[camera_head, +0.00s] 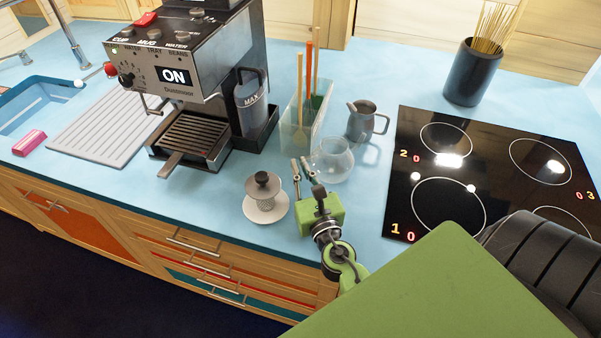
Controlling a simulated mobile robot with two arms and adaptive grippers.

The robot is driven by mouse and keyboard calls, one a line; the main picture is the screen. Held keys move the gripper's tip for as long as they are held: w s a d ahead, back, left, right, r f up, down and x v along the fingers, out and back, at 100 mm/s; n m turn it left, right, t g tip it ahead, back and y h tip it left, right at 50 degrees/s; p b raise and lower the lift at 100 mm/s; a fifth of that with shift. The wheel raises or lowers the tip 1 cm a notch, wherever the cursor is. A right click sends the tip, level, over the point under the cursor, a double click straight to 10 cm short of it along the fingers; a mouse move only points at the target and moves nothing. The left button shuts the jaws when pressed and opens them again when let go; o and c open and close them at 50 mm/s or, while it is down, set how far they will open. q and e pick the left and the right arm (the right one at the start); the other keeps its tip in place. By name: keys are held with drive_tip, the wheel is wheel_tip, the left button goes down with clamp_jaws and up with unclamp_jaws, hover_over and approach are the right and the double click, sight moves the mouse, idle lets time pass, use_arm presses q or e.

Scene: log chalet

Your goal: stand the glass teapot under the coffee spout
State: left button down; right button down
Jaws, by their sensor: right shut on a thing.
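The glass teapot (333,163) is a clear round vessel standing on the blue counter, right of the utensil holder. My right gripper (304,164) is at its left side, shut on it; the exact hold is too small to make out. The coffee machine (165,65) stands at the back left, with its display reading ON. Its slatted drip tray (192,138) juts out at the front, with nothing standing on it. The coffee spout is hard to make out under the machine's dark body. My left gripper is not in view.
A lidded strainer on a white saucer (265,214) sits left of my right gripper. A clear utensil holder (297,135), a metal jug (365,122) and a black cooktop (450,190) are near. The counter between saucer and drip tray is clear.

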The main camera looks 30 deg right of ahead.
drive_tip(key=shift+r, duration=0.1)
drive_tip(key=c, duration=2.2)
unclamp_jaws()
drive_tip(key=shift+f, duration=0.2)
drive_tip(key=shift+r, duration=0.15)
